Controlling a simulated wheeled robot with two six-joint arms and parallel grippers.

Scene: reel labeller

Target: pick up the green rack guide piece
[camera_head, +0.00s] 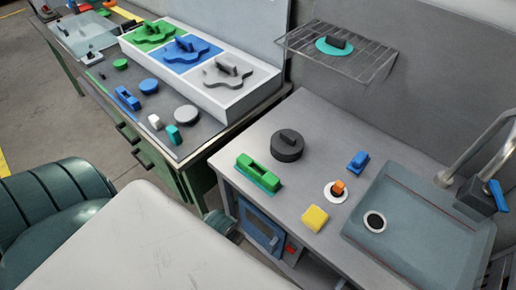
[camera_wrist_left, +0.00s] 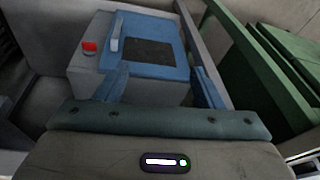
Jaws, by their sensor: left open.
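A green block-shaped piece with a slot in its top and a teal base (camera_head: 258,173) lies on the grey counter near its left edge, in the head view. Another green piece, flat with an upright grip (camera_head: 153,33), sits in the far section of the white tray (camera_head: 230,105). I cannot tell from looks alone which one is the rack guide. My left gripper (camera_wrist_left: 159,72) is open and empty in the left wrist view, its two fingers apart in front of the blue-topped box (camera_wrist_left: 135,45). No green piece shows between them. My right gripper is not in view.
On the counter are a dark round piece (camera_head: 287,146), a blue piece (camera_head: 357,161), a yellow block (camera_head: 315,218), an orange-topped piece (camera_head: 337,190) and a sink (camera_head: 420,225). A wire shelf (camera_head: 345,60) hangs above. A green chair (camera_head: 55,205) stands left.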

